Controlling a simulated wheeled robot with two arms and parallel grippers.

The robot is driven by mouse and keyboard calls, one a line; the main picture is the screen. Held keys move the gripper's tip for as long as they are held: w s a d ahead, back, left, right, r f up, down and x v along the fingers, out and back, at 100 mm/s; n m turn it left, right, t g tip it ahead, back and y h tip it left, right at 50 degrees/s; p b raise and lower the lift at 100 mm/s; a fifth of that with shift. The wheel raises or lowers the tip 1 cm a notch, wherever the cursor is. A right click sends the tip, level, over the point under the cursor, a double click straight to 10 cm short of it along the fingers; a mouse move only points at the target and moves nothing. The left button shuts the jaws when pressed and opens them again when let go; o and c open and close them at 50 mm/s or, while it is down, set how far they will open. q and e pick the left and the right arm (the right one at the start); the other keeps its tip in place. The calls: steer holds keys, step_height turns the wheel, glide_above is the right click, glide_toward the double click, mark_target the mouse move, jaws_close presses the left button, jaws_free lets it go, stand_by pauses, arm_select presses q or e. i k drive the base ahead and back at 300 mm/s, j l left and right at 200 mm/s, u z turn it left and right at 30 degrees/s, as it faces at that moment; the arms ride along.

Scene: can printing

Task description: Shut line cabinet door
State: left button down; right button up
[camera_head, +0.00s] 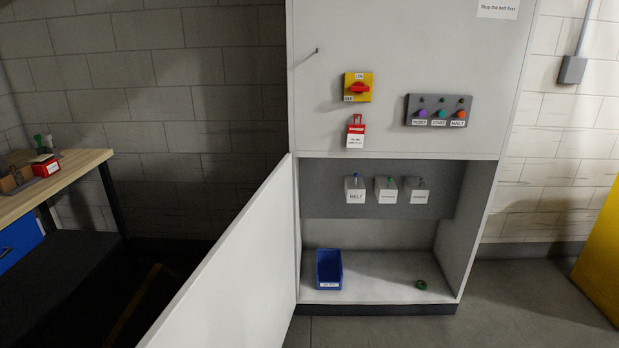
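The line cabinet (404,33) is tall and light grey and stands in the middle of the head view. Its white door (239,262) is hinged at the left side of the lower opening and stands wide open, swung out towards me and to the left. The lower compartment (375,262) is exposed. Neither of my grippers shows in the view, so nothing of mine is seen touching the door.
Inside the cabinet are three labelled grey boxes, a blue bin (329,270) and a small green ring (421,285). A red switch (358,88) and button panel (438,111) sit above. A workbench (60,181) stands left; a yellow object (602,255) stands right.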

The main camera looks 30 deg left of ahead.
mark_target(242, 295)
steer(key=k+j, duration=0.2)
steer(key=j, duration=0.2)
steer(key=k+j, duration=0.2)
steer(key=j, duration=0.15)
steer(key=k+j, duration=0.15)
steer(key=j, duration=0.25)
steer(key=k+j, duration=0.2)
steer(key=j, duration=0.2)
steer(key=k+j, duration=0.2)
steer(key=j, duration=0.15)
steer(key=k+j, duration=0.2)
steer(key=j, duration=0.2)
steer(key=k+j, duration=0.1)
steer(key=j, duration=0.5)
steer(key=u, duration=0.05)
